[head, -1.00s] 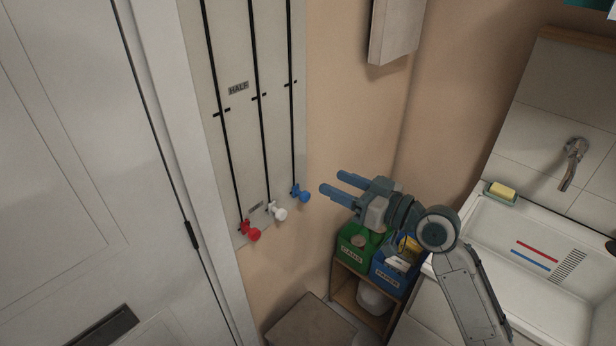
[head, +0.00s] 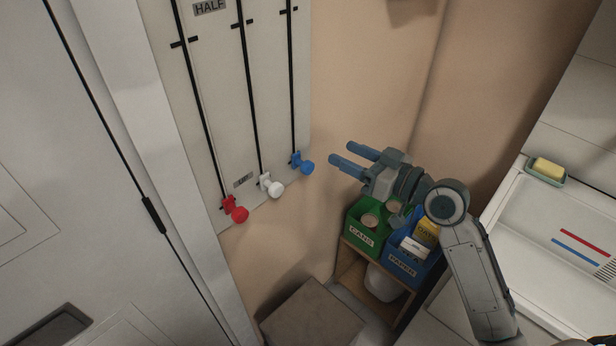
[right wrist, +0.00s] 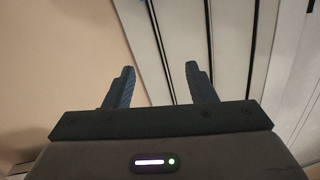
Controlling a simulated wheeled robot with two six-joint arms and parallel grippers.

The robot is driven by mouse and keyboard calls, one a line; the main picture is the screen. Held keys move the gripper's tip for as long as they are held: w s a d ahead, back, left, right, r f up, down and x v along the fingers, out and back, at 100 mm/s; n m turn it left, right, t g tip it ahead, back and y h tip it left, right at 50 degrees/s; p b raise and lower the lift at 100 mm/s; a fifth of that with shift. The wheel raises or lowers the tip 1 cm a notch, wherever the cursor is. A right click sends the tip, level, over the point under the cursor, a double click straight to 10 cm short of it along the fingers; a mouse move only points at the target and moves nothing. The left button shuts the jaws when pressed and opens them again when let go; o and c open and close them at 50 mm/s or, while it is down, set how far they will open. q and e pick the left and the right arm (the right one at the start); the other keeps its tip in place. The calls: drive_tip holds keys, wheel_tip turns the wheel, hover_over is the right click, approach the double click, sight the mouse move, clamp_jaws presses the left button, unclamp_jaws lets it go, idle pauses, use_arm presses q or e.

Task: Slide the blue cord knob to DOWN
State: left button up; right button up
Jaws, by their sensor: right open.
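The blue cord knob (head: 305,165) sits at the low end of the rightmost black slot on the pale wall panel (head: 215,110). A white knob (head: 274,189) and a red knob (head: 238,213) sit at the low ends of the other two slots. My right gripper (head: 341,153) is open and empty, just right of the blue knob in the picture, its fingers pointing left toward it with a gap between. In the right wrist view the open fingers (right wrist: 158,68) have nothing between them, and no knob shows there. My left gripper is not in view.
A HALF label (head: 209,7) is high on the panel; a small label (head: 243,180) near the low ends seems to read UP. A green CANS bin (head: 362,238) and blue PAPER bin (head: 403,268) stand below my right arm. A sink (head: 560,220) is at right, a white door (head: 60,200) at left.

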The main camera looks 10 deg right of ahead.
drive_tip(key=b, duration=0.7)
approach(311, 170)
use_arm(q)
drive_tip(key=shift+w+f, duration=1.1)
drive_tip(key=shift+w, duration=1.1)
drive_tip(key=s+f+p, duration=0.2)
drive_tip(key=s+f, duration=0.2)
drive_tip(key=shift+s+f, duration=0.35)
use_arm(e)
drive_tip(key=x, duration=1.1)
drive_tip(key=shift+r, duration=0.1)
